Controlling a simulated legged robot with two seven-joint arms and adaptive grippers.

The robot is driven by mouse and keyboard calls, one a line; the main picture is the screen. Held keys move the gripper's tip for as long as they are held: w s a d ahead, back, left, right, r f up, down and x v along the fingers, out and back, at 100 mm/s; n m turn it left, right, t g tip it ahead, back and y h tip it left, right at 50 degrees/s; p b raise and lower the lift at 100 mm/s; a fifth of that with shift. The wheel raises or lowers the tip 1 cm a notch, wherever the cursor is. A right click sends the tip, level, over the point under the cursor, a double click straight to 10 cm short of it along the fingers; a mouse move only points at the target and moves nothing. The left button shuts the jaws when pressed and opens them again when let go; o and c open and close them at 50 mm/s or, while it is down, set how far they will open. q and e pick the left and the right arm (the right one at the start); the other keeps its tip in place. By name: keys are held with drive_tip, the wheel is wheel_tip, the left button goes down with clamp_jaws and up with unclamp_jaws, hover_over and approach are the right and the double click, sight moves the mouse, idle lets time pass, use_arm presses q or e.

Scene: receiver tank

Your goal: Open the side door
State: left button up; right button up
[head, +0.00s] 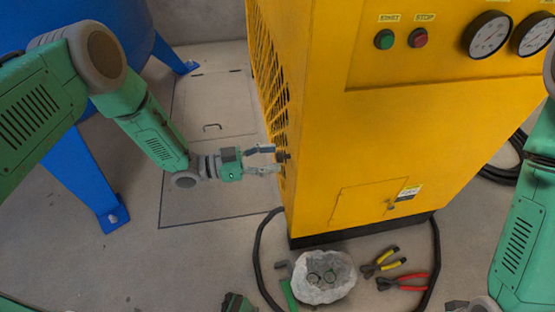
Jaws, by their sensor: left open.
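The yellow cabinet (400,130) stands right of centre. Its left side face (264,75), with rows of dark slots, is seen at a steep angle, so the side door's outline is hard to make out. A small dark knob or handle (284,157) sticks out low on that side, near the front corner. My left gripper (276,161) is open, with its fingertips close to this knob. I cannot tell whether they touch it. My right arm comes down at the right edge, and its gripper is not clearly visible.
A blue tank leg (90,180) stands at left. A floor hatch (215,110) lies under my left arm. In front of the cabinet are a pale bowl (323,290) with rings, yellow pliers (382,262), red pliers (402,282) and a black hose (258,262).

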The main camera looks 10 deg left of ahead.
use_arm(q)
drive_tip(key=shift+x, duration=1.25)
drive_tip(key=shift+s+r, duration=0.1)
drive_tip(key=shift+c, duration=0.5)
drive_tip(key=shift+a, duration=0.2)
clamp_jaws()
